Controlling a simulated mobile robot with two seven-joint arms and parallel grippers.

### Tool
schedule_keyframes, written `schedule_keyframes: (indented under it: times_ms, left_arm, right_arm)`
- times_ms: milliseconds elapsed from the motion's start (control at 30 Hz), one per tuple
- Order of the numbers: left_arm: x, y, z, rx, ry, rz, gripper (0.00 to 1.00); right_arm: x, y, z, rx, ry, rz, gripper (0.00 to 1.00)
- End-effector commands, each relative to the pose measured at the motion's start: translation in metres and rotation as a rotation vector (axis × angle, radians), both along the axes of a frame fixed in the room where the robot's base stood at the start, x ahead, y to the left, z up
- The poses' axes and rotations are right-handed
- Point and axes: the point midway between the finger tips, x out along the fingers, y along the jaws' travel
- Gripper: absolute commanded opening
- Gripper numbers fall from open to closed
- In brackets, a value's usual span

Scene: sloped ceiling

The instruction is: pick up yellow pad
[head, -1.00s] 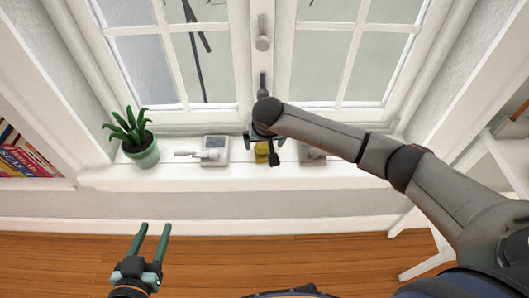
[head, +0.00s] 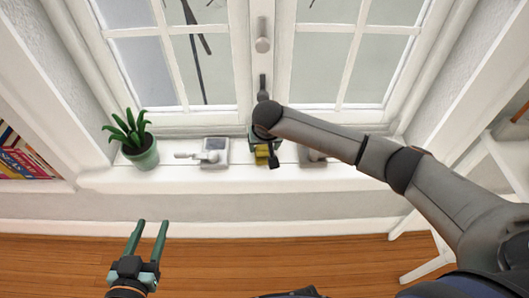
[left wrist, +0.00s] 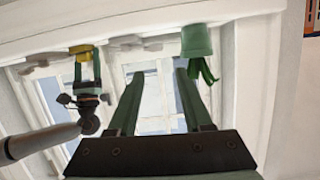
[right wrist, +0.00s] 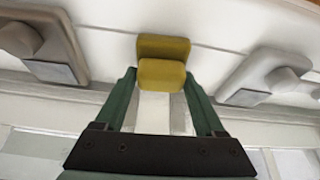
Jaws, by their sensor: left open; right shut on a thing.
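The yellow pad (right wrist: 162,72) sits between the fingertips of my right gripper (right wrist: 160,88) in the right wrist view, and the fingers are shut on its sides. In the head view the yellow pad (head: 262,159) shows at the windowsill, partly hidden by my right gripper (head: 262,147). It also shows in the left wrist view (left wrist: 82,52). Whether it touches the sill is hard to tell. My left gripper (head: 148,238) is open and empty, low over the floor, well away from the pad; its fingers also show in the left wrist view (left wrist: 155,82).
On the sill (head: 110,178), a grey device with a handle (head: 214,154) stands left of the pad and another (head: 310,157) stands right of it. A green potted plant (head: 140,145) is further left. Closed windows rise behind. A bookshelf (head: 22,155) is at far left.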

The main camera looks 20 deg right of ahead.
Motion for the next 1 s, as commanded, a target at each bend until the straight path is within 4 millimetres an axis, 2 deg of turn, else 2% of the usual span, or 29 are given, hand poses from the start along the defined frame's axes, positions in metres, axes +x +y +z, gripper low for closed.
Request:
schedule_keyframes:
  times_ms: [33, 133, 433, 633, 700, 833, 1000]
  left_arm:
    - [0.000, 0.000, 0.000, 0.000, 0.001, 0.000, 0.50]
    - [0.000, 0.000, 0.000, 0.000, 0.001, 0.000, 0.50]
    - [0.000, 0.000, 0.000, 0.000, 0.003, -0.001, 0.50]
    - [-0.003, 0.000, -0.007, 0.001, 0.044, 0.002, 0.50]
    - [-0.014, -0.001, -0.027, -0.003, 0.123, 0.006, 0.50]
    - [-0.028, -0.002, -0.052, -0.002, 0.233, 0.012, 0.50]
    - [-0.057, -0.003, -0.088, -0.001, 0.414, 0.018, 0.50]
  right_arm:
    - [0.000, 0.000, 0.000, 0.000, 0.000, 0.000, 0.29]
    - [0.000, 0.000, 0.000, 0.000, 0.000, 0.000, 0.19]
    - [0.000, 0.000, 0.001, 0.000, 0.000, 0.000, 0.18]
    - [0.000, 0.000, 0.012, 0.001, -0.001, -0.001, 0.18]
    - [0.000, 0.000, 0.018, 0.001, -0.001, -0.001, 0.18]
    - [0.000, 0.000, 0.033, 0.002, -0.001, 0.000, 0.18]
    - [-0.014, -0.003, 0.049, 0.000, 0.001, 0.001, 0.18]
